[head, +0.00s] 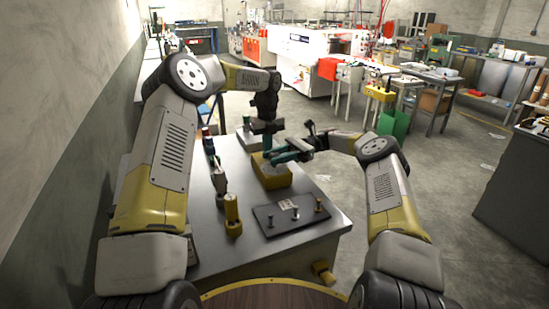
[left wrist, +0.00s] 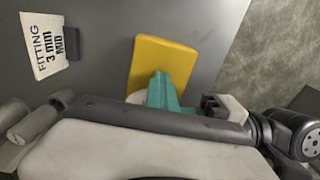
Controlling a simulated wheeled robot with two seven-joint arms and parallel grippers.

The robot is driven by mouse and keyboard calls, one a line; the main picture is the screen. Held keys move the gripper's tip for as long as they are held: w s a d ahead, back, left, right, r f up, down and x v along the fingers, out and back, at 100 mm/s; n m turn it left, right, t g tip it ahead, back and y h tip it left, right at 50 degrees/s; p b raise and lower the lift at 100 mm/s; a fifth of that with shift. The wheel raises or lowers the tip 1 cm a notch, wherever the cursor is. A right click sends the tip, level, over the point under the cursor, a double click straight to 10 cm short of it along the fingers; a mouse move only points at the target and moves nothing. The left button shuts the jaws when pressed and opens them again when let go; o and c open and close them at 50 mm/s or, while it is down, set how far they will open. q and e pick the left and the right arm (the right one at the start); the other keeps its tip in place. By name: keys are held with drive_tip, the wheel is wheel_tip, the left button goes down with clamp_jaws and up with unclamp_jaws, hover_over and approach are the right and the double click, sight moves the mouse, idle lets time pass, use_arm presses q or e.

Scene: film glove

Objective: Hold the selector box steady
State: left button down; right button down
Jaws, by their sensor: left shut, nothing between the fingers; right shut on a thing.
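My left gripper (head: 268,141) points down just above and behind the box, shut and empty. The two grippers are close together, and exact contact between them cannot be told.
A dark plate (head: 274,226) with several upright pegs lies in front of the box. Yellow-and-grey fixtures (head: 232,212) stand along the bench's left side. A label (left wrist: 43,47) reads "FITTING 3 mm MID". The bench's right edge is near the box.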

drive_tip(key=shift+f, duration=0.15)
drive_tip(key=c, duration=1.1)
unclamp_jaws()
drive_tip(key=shift+a, duration=0.1)
drive_tip(key=shift+o, duration=0.5)
drive_tip(key=shift+t, duration=0.3)
